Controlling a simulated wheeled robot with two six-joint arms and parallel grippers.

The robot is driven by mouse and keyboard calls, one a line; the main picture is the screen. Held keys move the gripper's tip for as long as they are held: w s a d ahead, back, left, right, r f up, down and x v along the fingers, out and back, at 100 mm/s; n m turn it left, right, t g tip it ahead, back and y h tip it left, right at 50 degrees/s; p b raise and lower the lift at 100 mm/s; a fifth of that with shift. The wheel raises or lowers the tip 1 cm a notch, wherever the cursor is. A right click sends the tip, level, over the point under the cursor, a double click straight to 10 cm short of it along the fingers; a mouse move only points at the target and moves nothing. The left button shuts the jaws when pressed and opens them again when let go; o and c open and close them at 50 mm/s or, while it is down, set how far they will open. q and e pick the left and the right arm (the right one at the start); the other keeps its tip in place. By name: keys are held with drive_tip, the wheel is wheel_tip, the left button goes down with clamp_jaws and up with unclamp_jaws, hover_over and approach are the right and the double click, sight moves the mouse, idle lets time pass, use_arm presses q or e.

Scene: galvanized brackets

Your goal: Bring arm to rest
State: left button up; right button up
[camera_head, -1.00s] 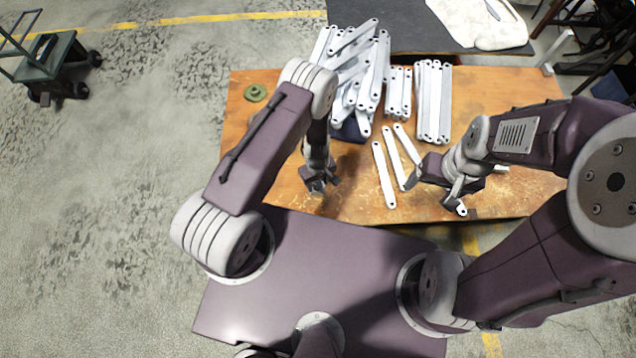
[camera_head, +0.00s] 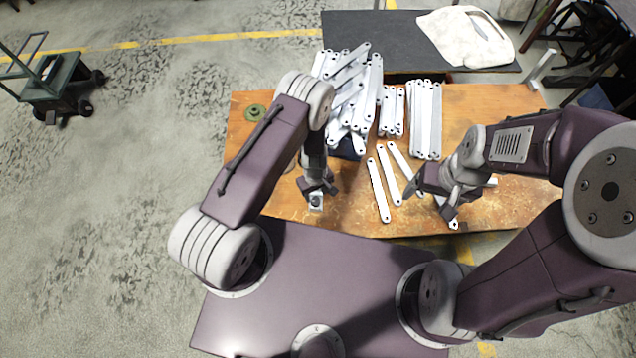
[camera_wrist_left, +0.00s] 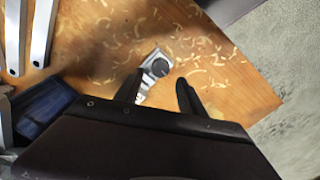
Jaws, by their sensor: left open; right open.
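Galvanized brackets lie on the wooden table (camera_head: 280,195): a jumbled pile (camera_head: 352,95), two neat stacks (camera_head: 391,112) (camera_head: 426,122), and several loose bars (camera_head: 378,190) nearer the front. My left gripper (camera_head: 318,193) is open over the table's front left part, left of the loose bars. In the left wrist view its dark fingers (camera_wrist_left: 158,92) stand apart. A small metal piece (camera_wrist_left: 155,66) with a dark round end shows beyond and between them; whether it touches them I cannot tell. My right gripper (camera_head: 433,207) is open, low near the front edge, right of the loose bars.
A dark blue bin (camera_head: 347,150) sits under the pile; it also shows in the left wrist view (camera_wrist_left: 42,106). A green round part (camera_head: 255,112) lies at the table's back left. Behind is a dark mat (camera_head: 375,40) with a white cloth (camera_head: 465,38). A cart (camera_head: 58,80) stands far left.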

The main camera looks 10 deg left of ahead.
use_arm(q)
drive_tip(key=shift+a, duration=0.1)
drive_tip(key=w+r+t+p, duration=0.2)
drive_tip(key=w+r+t, duration=0.1)
drive_tip(key=w+r, duration=0.8)
drive_tip(key=s+a+r+t+p, duration=0.1)
drive_tip(key=a+r, duration=0.1)
drive_tip(key=r, duration=0.8)
drive_tip(key=a+r+t, duration=0.1)
drive_tip(key=a+r, duration=0.1)
drive_tip(key=r, duration=0.8)
drive_tip(key=s+a+r+m, duration=0.2)
drive_tip(key=s+r+m, duration=0.1)
drive_tip(key=s+r, duration=0.35)
drive_tip(key=s+f+m+g, duration=0.1)
drive_tip(key=s+m+g, duration=0.1)
drive_tip(key=s, duration=0.4)
drive_tip(key=s+a+f+m+g, duration=0.1)
drive_tip(key=s+f+m, duration=0.1)
drive_tip(key=s, duration=0.3)
drive_tip(key=shift+s+m+g, duration=0.4)
drive_tip(key=shift+m, duration=0.1)
